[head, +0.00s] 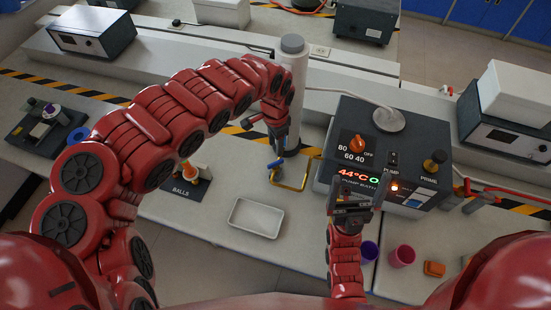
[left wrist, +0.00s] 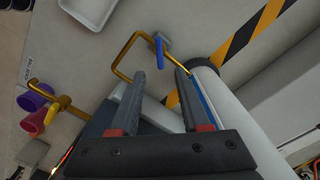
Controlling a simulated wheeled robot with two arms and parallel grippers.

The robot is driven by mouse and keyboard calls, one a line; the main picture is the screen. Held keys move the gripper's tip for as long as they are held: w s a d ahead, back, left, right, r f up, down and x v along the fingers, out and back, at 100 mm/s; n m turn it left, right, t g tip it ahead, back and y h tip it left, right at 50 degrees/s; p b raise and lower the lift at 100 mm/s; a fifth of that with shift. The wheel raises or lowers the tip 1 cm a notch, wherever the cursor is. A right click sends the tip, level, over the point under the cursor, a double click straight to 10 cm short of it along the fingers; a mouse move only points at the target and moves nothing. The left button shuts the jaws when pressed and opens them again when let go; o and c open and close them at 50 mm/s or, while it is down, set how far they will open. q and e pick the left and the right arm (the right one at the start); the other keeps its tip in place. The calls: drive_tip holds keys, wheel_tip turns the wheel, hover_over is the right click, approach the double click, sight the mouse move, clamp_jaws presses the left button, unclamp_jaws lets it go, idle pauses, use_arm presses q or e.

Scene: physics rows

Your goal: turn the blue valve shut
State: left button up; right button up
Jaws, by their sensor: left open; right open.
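The blue valve handle (head: 275,164) sits on a yellow pipe (head: 294,185) at the foot of the white column. My left gripper (head: 278,146) is open and points down just above the handle. In the left wrist view, the blue handle (left wrist: 160,50) lies just beyond the gap between the open, empty left fingertips (left wrist: 160,72). No contact shows, and the exact distance is hard to tell. My right gripper (head: 356,186) is open and empty in front of the pump box.
The white column (head: 292,75) stands close behind my left gripper. A pump box (head: 355,135) with an orange knob and lit display is to the right. A white tray (head: 256,218) lies in front. Purple (head: 369,251) and pink (head: 402,256) cups stand front right.

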sight(275, 162)
use_arm(q)
wheel_tip(275, 162, down, 8)
drive_tip(key=shift+d+f+p, duration=0.1)
drive_tip(key=shift+p, duration=0.5)
drive_tip(key=shift+f, duration=0.6)
drive_tip(key=shift+c, duration=0.3)
clamp_jaws()
